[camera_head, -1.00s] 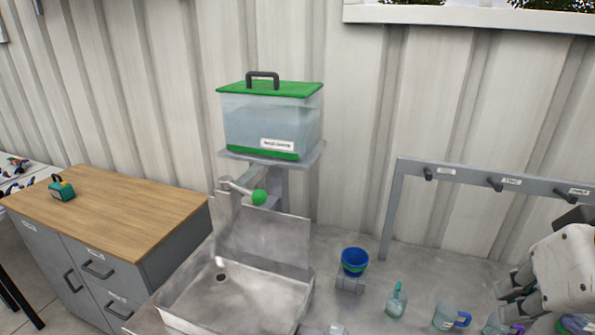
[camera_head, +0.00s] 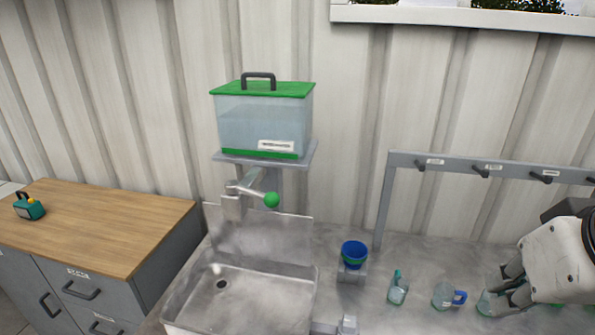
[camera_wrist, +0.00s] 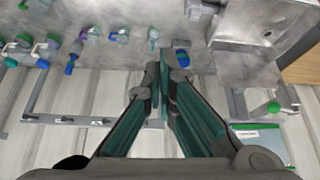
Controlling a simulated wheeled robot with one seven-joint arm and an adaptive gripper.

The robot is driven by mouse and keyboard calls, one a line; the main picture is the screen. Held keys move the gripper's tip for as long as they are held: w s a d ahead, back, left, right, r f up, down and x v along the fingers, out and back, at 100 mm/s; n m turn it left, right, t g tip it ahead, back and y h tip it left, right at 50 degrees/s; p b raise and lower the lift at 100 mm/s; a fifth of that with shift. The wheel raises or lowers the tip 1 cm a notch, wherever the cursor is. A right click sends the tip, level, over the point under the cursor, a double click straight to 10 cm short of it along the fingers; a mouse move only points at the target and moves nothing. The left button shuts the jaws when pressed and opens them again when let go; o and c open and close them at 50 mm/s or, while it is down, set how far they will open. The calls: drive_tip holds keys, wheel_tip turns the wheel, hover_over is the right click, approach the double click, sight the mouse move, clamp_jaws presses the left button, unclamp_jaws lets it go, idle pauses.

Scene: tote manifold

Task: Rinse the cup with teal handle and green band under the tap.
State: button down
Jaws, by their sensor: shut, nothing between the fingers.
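A clear cup with a teal handle (camera_head: 398,287) stands on the metal counter right of the blue bowl; I cannot make out a green band on it. A teal-handled cup also shows in the wrist view (camera_wrist: 153,37). Further left in the wrist view, some vessels have green parts, too small to match to handles. The tap (camera_head: 245,187) with its green ball knob (camera_head: 271,200) is over the sink (camera_head: 245,295). My gripper (camera_head: 508,287) is shut and empty, in front of or above the cups at the right, hiding some; its fingertips meet in the wrist view (camera_wrist: 164,72).
A blue bowl (camera_head: 354,253) sits on a small stand between sink and cups. A blue-handled cup (camera_head: 444,296) is beside the teal one. A hook rail (camera_head: 400,157) stands behind. A water tank (camera_head: 265,125) is above the tap; a wooden-topped cabinet (camera_head: 100,220) is left.

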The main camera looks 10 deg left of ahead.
drive_tip(key=w+a+r+n+g+h+b, duration=0.1)
drive_tip(key=w+a+r+n+g+b, duration=0.15)
drive_tip(key=w+a+n, duration=0.6)
drive_tip(key=n+t+h+b, duration=0.3)
drive_tip(key=n+h+b, duration=0.15)
drive_tip(key=n, duration=1.45)
approach(251, 192)
drive_tip(key=s+a+r, duration=0.1)
drive_tip(key=s+a, duration=0.1)
drive_tip(key=s, duration=0.6)
drive_tip(key=w+d+r+x, duration=0.1)
drive_tip(key=r+x, duration=0.1)
drive_tip(key=x, duration=1)
drive_tip(key=shift+w+d+f, duration=0.35)
drive_tip(key=shift+w, duration=0.15)
